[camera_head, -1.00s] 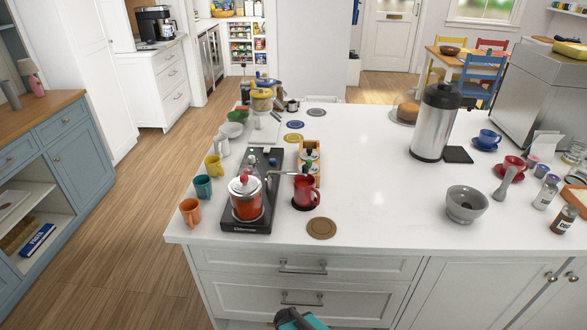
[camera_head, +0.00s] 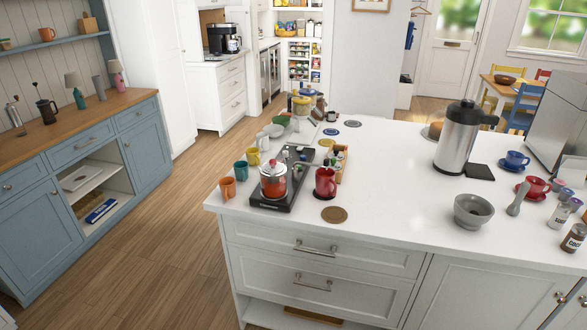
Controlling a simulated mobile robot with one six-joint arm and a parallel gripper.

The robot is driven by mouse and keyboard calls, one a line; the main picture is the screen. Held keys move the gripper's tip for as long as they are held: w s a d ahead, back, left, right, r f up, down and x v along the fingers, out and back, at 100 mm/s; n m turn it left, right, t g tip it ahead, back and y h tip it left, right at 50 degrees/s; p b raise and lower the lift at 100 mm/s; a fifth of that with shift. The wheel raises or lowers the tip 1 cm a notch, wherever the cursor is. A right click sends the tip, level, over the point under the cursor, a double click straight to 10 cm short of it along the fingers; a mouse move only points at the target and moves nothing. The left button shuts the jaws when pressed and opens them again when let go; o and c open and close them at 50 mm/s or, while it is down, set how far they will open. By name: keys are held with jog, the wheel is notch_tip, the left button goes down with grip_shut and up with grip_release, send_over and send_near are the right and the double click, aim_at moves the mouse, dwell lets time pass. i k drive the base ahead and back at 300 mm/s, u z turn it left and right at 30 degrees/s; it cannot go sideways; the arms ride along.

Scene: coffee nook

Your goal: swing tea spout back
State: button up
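The tea maker stands near the left end of the white island counter. It has a black base (camera_head: 299,193) and a glass pot (camera_head: 273,184) of red tea with a pale lid and red knob. A thin spout (camera_head: 301,164) reaches from it toward the right, near a red mug (camera_head: 325,182). The mug stands just right of the base; whether the spout tip is directly over the mug is too small to tell. My gripper is not in view.
Orange (camera_head: 228,187), teal and yellow mugs line the counter's left edge. A brown coaster (camera_head: 334,214), grey bowl (camera_head: 473,210) and steel urn (camera_head: 457,136) stand on the island (camera_head: 395,200). Wood floor (camera_head: 155,240) is open between it and the blue cabinet (camera_head: 90,165).

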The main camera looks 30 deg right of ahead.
aim_at(311, 165)
jog(key=u, duration=0.45)
jog(key=k, duration=1)
jog(key=u, duration=0.65)
jog(key=i, duration=0.95)
jog(key=z, duration=0.95)
jog(key=i, duration=0.9)
jog(key=z, duration=0.45)
